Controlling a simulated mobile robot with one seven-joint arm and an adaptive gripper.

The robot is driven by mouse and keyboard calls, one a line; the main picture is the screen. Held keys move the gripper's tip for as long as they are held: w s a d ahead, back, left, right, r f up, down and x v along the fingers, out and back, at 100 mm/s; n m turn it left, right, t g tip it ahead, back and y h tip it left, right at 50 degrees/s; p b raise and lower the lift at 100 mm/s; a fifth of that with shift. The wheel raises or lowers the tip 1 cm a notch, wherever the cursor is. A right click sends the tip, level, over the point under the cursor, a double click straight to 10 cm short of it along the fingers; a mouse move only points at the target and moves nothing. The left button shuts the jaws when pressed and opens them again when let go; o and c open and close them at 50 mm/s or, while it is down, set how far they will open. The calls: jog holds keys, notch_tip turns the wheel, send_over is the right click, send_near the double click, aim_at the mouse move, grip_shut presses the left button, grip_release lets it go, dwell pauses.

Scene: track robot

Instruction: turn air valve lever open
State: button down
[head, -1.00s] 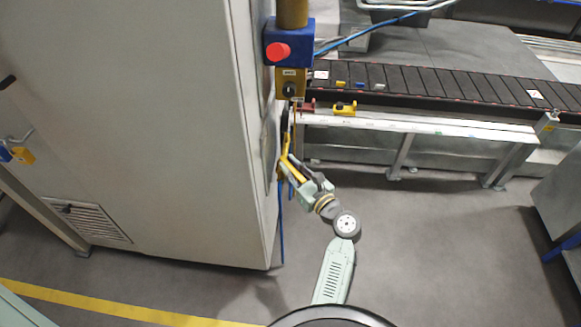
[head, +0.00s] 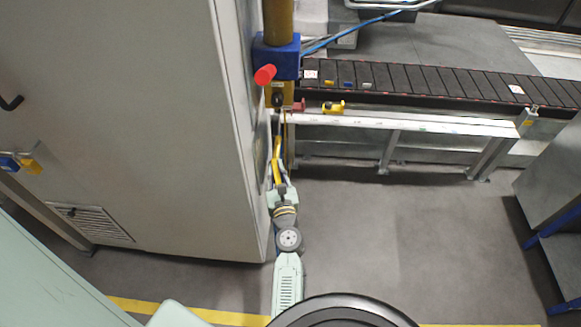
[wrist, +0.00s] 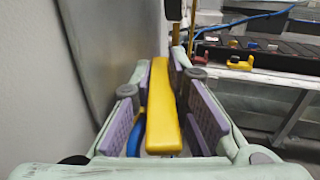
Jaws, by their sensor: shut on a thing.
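The yellow air valve lever (head: 277,160) hangs beside the right edge of a tall grey cabinet. It also shows in the wrist view (wrist: 163,110), running lengthwise between the purple finger pads. My gripper (head: 278,183) is shut on the lever, with its fingers (wrist: 162,85) on either side. A blue piece (wrist: 136,137) lies beside the lever's left side, low between the fingers. The lever's pivot and the valve body are too small or hidden to make out.
The grey cabinet (head: 130,130) stands close on the left of my arm. A blue box (head: 287,58) with a red button (head: 265,75) is above the lever. A roller conveyor (head: 430,85) runs to the right. Open floor (head: 400,230) lies right of my arm.

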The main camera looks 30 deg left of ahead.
jog(key=shift+a+h, duration=0.1)
jog(key=shift+h, duration=0.2)
jog(key=c, duration=1.6)
grip_release()
jog(key=shift+o, duration=0.2)
